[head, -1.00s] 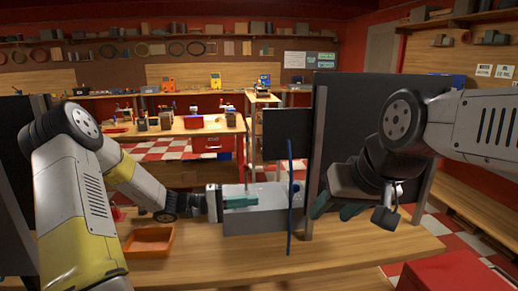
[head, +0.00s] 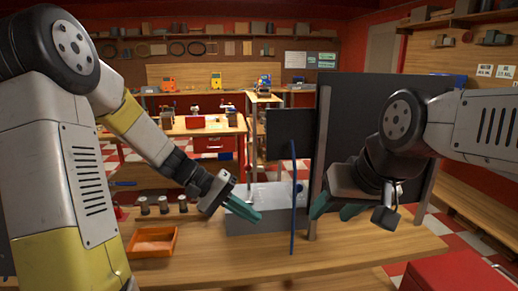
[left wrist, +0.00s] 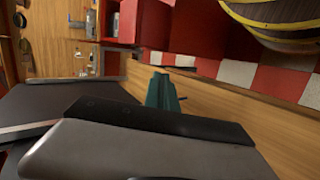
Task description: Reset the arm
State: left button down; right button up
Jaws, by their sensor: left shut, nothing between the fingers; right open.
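My left gripper (head: 246,211) has green fingers. It is shut and empty, in front of the grey box (head: 262,220) on the workbench, with its fingertips pointing down and right in the head view. Its green fingers (left wrist: 163,92) also show in the left wrist view, with nothing between them. My right gripper (head: 336,206) is at the right of the grey post, its green fingers pointing down and left. It is open, and I see nothing in it.
A thin blue rod (head: 293,200) stands upright before the box. A grey post (head: 320,150) and dark panel (head: 385,100) rise at the right. An orange tray (head: 152,242) and several small cylinders (head: 163,205) are at the left. The bench front (head: 210,262) is clear.

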pick_arm(q)
jog(key=s+a+r+t+y, duration=0.7)
jog(key=s+a+r, duration=0.3)
jog(key=s+a, duration=0.2)
jog(key=shift+s+y, duration=0.45)
jog(key=shift+y, duration=0.45)
